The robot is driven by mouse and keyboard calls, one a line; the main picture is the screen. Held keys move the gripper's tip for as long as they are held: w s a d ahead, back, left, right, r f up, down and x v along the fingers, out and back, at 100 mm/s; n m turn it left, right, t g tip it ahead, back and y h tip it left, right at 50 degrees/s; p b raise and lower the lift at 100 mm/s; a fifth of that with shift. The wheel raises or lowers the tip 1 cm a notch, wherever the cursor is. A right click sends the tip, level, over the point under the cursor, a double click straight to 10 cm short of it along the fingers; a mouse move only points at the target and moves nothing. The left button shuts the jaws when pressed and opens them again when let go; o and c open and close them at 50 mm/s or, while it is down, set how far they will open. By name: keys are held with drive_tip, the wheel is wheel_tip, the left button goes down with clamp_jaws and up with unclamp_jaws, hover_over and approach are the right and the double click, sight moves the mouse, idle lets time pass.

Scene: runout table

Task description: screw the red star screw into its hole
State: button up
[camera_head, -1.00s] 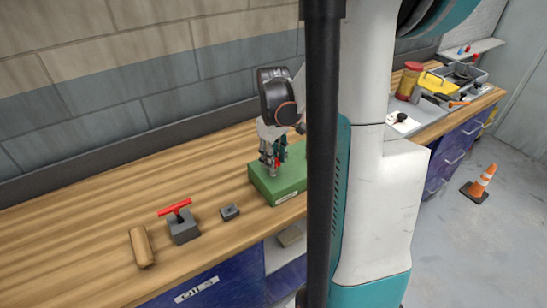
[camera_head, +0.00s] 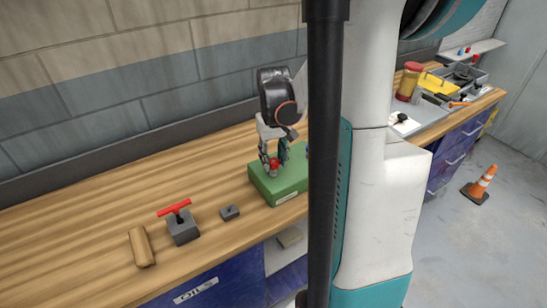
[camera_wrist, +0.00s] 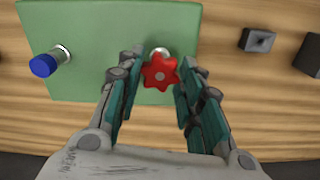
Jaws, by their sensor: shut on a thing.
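The red star screw (camera_wrist: 160,72) is between the two fingers of my gripper (camera_wrist: 160,84) in the wrist view. My gripper is shut on its star-shaped head. In the head view the red head (camera_head: 273,164) shows between the fingers (camera_head: 272,162), low over the left part of the green block (camera_head: 292,181). A pale metal collar (camera_wrist: 160,51) shows just past the screw head on the block (camera_wrist: 110,25) in the wrist view. The head covers part of it, and I cannot tell whether the screw's tip is in the hole.
A blue-capped screw (camera_wrist: 43,65) stands at a second metal collar on the block.

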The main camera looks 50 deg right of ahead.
drive_tip(key=shift+m, duration=1.1)
drive_tip(key=o, duration=1.2)
